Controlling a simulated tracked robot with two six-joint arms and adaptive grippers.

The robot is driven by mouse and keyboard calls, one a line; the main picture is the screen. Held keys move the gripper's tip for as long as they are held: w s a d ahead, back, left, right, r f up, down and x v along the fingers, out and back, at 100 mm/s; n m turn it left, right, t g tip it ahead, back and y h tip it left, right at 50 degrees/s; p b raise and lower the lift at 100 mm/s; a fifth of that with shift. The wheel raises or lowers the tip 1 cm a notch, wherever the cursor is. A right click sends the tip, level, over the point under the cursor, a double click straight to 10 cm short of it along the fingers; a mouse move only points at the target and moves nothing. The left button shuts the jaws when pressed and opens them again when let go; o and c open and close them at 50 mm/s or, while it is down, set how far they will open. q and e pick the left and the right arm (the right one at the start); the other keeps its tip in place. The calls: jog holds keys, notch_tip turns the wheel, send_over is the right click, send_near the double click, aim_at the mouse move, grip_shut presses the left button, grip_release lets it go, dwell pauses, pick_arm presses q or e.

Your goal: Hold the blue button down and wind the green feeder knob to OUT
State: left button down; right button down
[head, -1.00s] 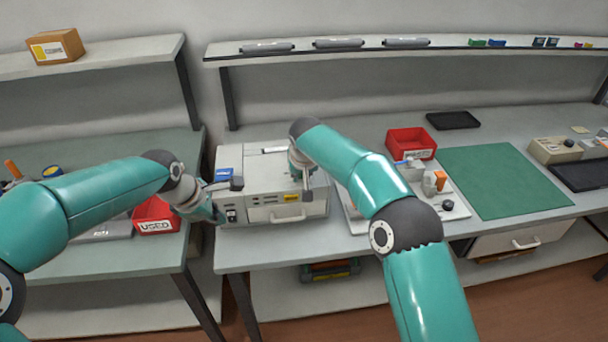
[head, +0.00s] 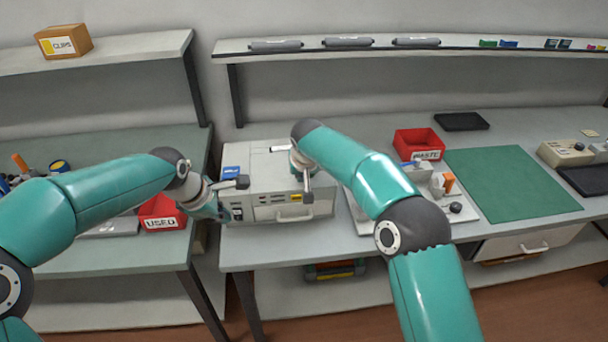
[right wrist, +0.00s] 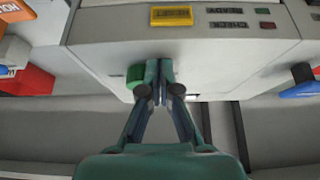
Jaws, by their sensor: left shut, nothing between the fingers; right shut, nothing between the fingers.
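A pale grey machine (head: 262,181) stands on the bench. A blue patch (head: 231,172) lies on its top left; I cannot tell whether it is the blue button. My left gripper (head: 224,213) is shut and empty at the machine's left front edge; its fingertips are hard to make out. The green knob (right wrist: 136,76) shows in the right wrist view at the edge of the machine's panel. My right gripper (right wrist: 159,72) is shut and empty, its fingertips right beside the knob. I cannot tell whether they touch it. In the head view my right arm hides the knob.
A red USED bin (head: 160,214) sits left of the machine and a red WASTE bin (head: 419,143) to its right. A white board with parts (head: 428,205) and a green mat (head: 510,184) lie further right. A shelf (head: 345,53) runs above the bench.

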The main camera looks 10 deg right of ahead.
aim_at(315, 179)
jog(key=shift+s+d+r, duration=0.1)
jog(key=shift+d+r, duration=0.1)
jog(key=shift+r, duration=2.9)
pick_arm(q)
jog(key=shift+s+d, duration=0.1)
jog(key=shift+r, duration=0.1)
pick_arm(e)
jog(key=shift+d+f, duration=0.55)
jog(key=shift+f, duration=0.45)
jog(key=shift+d+f, duration=0.6)
jog(key=shift+f, duration=0.4)
jog(key=shift+d+f, duration=0.55)
jog(key=shift+f, duration=0.45)
pick_arm(q)
jog(key=shift+s+r, duration=0.1)
jog(key=shift+s, duration=0.15)
pick_arm(e)
jog(key=shift+w+a+r, duration=0.25)
jog(key=shift+w+r, duration=0.05)
jog(key=shift+w, duration=0.05)
